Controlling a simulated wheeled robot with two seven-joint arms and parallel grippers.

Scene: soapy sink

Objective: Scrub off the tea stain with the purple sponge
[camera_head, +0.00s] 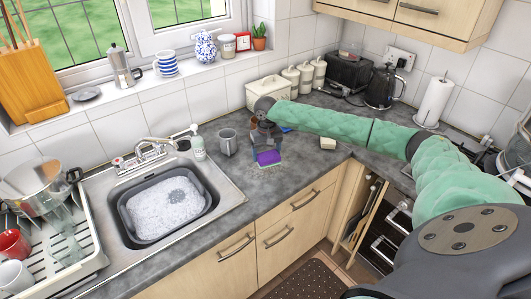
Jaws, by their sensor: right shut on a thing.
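The purple sponge (268,157) is at the countertop to the right of the sink, low against the grey surface. My right gripper (265,146) points down over it and is shut on it. Whether the sponge presses on the counter or hovers just above it is hard to tell. My left gripper is not in view.
A grey mug (228,142) and a soap bottle (198,148) stand left of the sponge. The sink (226,194) holds a grey basin of suds. A cream bread bin (252,93) stands behind. A small pale block (328,143) lies to the right.

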